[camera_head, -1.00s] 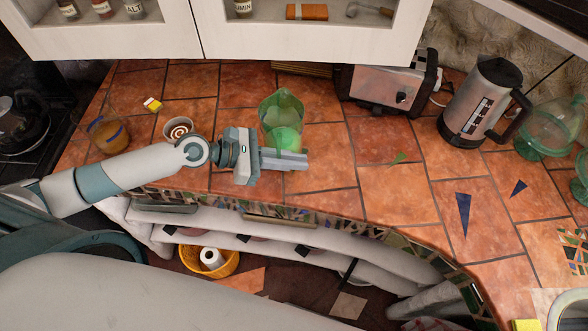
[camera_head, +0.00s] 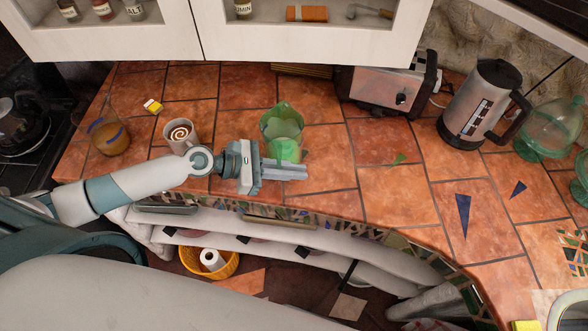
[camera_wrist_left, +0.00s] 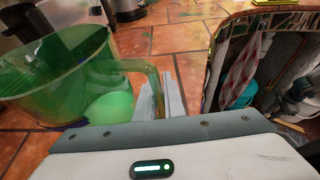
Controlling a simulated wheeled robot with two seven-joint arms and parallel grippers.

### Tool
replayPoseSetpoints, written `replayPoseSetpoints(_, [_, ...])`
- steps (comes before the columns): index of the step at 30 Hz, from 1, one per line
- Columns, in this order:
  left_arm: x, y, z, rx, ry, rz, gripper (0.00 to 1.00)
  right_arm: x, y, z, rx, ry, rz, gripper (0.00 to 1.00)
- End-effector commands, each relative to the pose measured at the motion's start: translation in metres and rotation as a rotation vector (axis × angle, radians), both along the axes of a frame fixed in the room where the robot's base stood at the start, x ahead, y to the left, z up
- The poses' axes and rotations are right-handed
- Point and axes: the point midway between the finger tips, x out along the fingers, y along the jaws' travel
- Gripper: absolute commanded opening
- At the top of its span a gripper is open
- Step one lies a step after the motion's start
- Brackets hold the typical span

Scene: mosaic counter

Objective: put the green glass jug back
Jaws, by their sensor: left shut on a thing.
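The green glass jug (camera_head: 282,124) is over the middle of the tiled counter, in front of the wooden box and left of the toaster. My left gripper (camera_head: 288,168) is at its near side, with the fingers pointing right. In the left wrist view the jug (camera_wrist_left: 55,75) fills the left side, and its handle comes down between the fingers (camera_wrist_left: 160,100). The left gripper is shut on that handle. A pale green round shape (camera_wrist_left: 108,108) shows at the jug's lower part; I cannot tell whether it is inside. I cannot tell whether the base touches the counter. My right gripper is out of view.
A mug (camera_head: 181,134) and a jar of brown liquid (camera_head: 109,136) stand left of the jug. The toaster (camera_head: 385,85), steel kettle (camera_head: 480,105) and another green glass vessel (camera_head: 545,130) stand right. Cabinets (camera_head: 310,40) hang above the back. Tiles right of the jug are mostly clear.

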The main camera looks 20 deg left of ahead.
Motion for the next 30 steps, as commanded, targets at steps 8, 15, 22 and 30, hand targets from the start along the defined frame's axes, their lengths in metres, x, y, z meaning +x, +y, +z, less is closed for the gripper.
replayPoseSetpoints(8, [0.0,0.0,-0.003,0.0,-0.001,0.0,0.13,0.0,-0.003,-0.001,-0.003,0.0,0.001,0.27])
replayPoseSetpoints(15, [0.0,0.0,-0.002,0.0,-0.001,0.0,0.27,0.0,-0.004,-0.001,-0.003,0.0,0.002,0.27])
replayPoseSetpoints(22, [0.0,0.0,0.001,0.0,-0.001,0.0,0.27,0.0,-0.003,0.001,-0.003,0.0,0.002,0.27])
replayPoseSetpoints(30, [-0.009,0.018,0.005,0.003,-0.001,0.0,0.27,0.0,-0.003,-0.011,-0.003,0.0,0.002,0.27])
